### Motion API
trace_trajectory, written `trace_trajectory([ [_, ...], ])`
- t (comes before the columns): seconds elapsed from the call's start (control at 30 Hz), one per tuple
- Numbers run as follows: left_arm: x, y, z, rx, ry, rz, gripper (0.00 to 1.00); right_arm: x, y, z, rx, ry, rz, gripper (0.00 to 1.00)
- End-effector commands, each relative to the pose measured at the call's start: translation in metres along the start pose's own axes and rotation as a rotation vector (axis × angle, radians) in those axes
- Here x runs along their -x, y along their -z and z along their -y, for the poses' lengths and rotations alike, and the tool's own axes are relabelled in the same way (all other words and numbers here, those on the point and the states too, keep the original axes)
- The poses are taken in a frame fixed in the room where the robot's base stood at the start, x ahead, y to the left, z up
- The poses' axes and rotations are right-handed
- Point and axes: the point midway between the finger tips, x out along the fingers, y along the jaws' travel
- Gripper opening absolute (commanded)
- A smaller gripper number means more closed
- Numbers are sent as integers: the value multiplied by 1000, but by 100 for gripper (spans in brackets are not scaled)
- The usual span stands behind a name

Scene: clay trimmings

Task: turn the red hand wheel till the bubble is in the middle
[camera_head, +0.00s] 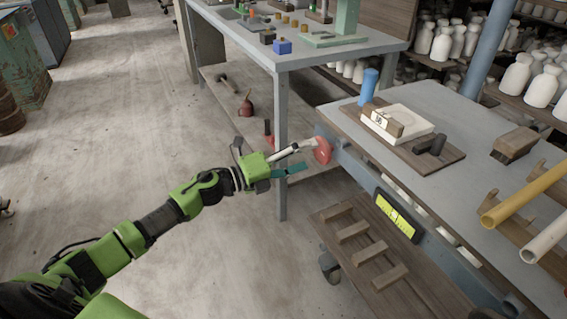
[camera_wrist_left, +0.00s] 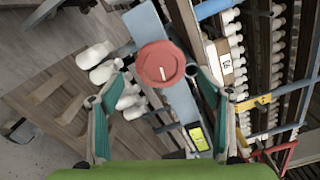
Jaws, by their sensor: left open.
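The red hand wheel (camera_head: 323,151) sits at the near left corner of the grey table on the right. My left gripper (camera_head: 306,158) is open, just left of the wheel, its fingers pointing at it. In the left wrist view the wheel (camera_wrist_left: 160,62) shows face-on, ahead between the spread fingers; I cannot tell whether either finger touches it. The yellow-green level vial (camera_head: 396,216) in a dark frame is on the table's front side, right of the wheel. It also shows small in the wrist view (camera_wrist_left: 198,138). The bubble's place is too small to tell. My right gripper is not in view.
On the grey table (camera_head: 462,110) are a wooden board with a white block, a blue cylinder (camera_head: 368,86), a brush (camera_head: 515,145) and pipes at the right. Another table (camera_head: 285,50) stands behind. A low wooden shelf (camera_head: 375,250) is below the vial.

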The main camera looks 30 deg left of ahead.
Motion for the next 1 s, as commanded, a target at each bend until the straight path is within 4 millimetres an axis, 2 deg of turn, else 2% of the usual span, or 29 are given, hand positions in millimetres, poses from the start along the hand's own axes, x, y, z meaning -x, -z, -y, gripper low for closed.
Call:
trace_trajectory([
  [0.03,10,1,-2,2,-3,-1,71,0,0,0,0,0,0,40],
  [0.2,39,1,-2,2,-3,-1,71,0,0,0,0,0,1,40],
  [0.4,62,1,-1,2,-1,-1,71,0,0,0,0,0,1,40],
  [0.6,71,0,0,0,0,0,71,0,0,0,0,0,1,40],
  [1.0,72,0,0,0,0,0,71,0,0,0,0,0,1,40],
])
